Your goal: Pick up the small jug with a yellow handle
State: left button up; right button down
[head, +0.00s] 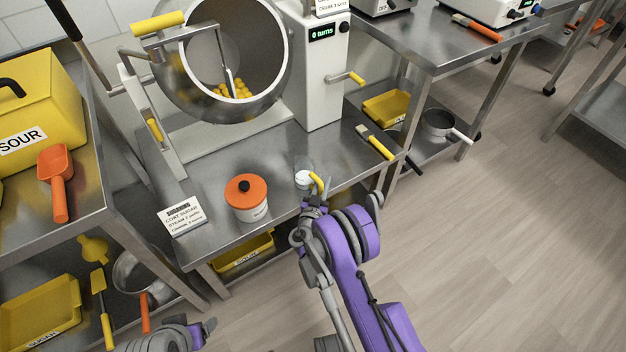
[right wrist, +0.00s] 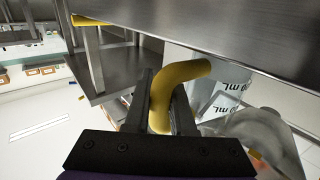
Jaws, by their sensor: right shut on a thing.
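The small jug (head: 303,180) stands near the front edge of the steel table, pale and clear with a yellow handle (head: 319,183) on its right side. My right gripper (head: 316,194) is at the handle. In the right wrist view, the yellow handle (right wrist: 165,100) runs between the two dark fingers, which are shut on it. The jug's clear body with "mL" labels (right wrist: 222,100) shows to the right of the fingers. I cannot tell whether the jug touches the table. My left gripper (head: 205,328) shows only partly at the bottom edge of the head view; its jaws are unclear.
A white pot with an orange lid (head: 246,190) and a sign card (head: 181,215) stand left of the jug. The tilted steel pan (head: 240,60) is behind. A yellow-handled brush (head: 375,142) lies to the right. The floor (head: 500,230) at right is clear.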

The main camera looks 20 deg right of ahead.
notch_tip(320, 180, up, 10)
jog(key=p, duration=0.2)
jog(key=c, duration=1.3)
grip_release()
grip_shut()
jog(key=shift+r, duration=0.1)
